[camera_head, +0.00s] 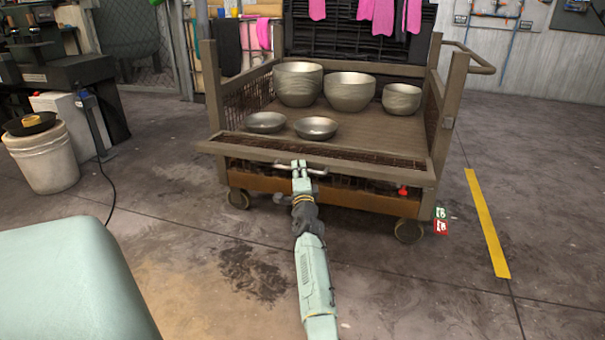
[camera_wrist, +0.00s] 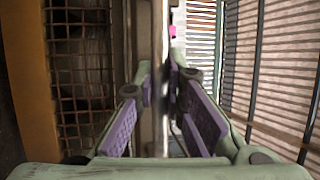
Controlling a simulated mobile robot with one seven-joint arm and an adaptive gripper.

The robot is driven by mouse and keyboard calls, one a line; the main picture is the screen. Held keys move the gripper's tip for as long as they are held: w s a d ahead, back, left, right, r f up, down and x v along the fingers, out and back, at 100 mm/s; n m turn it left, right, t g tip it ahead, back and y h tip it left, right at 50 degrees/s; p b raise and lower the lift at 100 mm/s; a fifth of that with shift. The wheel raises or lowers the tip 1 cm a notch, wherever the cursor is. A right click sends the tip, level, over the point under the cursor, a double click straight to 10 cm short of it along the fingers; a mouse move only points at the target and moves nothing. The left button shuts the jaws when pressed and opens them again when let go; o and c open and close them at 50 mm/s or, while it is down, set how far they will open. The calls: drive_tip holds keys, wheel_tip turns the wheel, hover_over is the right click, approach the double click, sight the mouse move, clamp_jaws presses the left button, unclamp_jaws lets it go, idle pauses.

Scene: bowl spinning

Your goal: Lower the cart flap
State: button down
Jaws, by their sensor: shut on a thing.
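The cart (camera_head: 440,110) stands ahead of me in the head view. Its front flap (camera_head: 350,152) leans outward towards me, with its mesh inner side showing and its outer rail above the orange lower beam. A metal handle (camera_head: 282,166) is on the flap's near side. My gripper (camera_head: 300,165) is at the middle of this handle and shut on it. In the wrist view, the purple-padded fingers of my gripper (camera_wrist: 161,90) stand on both sides of an upright bar. The grasp itself is partly hidden by the fingers.
Three deep bowls (camera_head: 350,92) and two shallow bowls (camera_head: 315,128) sit on the cart bed. A white bucket (camera_head: 45,160) and a dark machine stand at the left. The floor before the cart is clear, with a yellow stripe (camera_head: 487,225) at the right.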

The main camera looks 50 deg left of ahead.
drive_tip(key=shift+s+r, duration=0.1)
drive_tip(key=shift+r, duration=0.25)
drive_tip(key=c, duration=1.9)
unclamp_jaws()
drive_tip(key=shift+o, duration=1.2)
drive_tip(key=shift+f, duration=0.1)
